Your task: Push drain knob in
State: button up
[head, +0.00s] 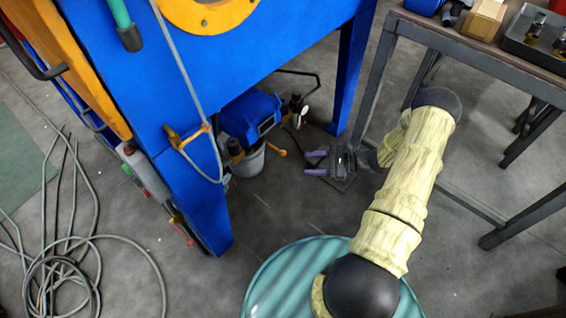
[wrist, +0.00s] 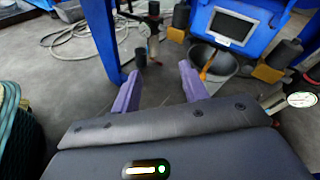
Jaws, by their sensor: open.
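My gripper (head: 314,163) is open and empty, its two purple fingers pointing left towards the unit under the blue cabinet. The fingers also show in the wrist view (wrist: 159,68), spread with bare floor between and beyond them. I cannot tell for certain which part is the drain knob.
The blue cabinet's leg (head: 352,70) stands behind my gripper. A dark-framed table (head: 465,45) is at the right, close to my arm. A round gauge (wrist: 301,99) sits at the right of the wrist view. Hoses (head: 75,250) lie on the left floor.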

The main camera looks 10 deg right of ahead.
aim_at(283, 153)
jog(key=w+d+f+m+t+b, duration=0.1)
jog(key=d+f+m+t+b, duration=0.2)
jog(key=f, duration=0.7)
jog(key=d+m+t, duration=0.2)
jog(key=d+t, duration=0.1)
jog(key=shift+w+m+t+h, duration=0.3)
jog(key=shift+w+t+h, duration=0.1)
jog(key=shift+w+a, duration=0.1)
jog(key=shift+a, duration=0.05)
jog(key=b+x, duration=0.7)
jog(key=x, duration=0.9)
jog(key=shift+w+a+f, duration=0.1)
jog(key=shift+w+a, duration=0.05)
jog(key=shift+a, duration=0.1)
jog(key=shift+w+a, duration=0.25)
grip_shut()
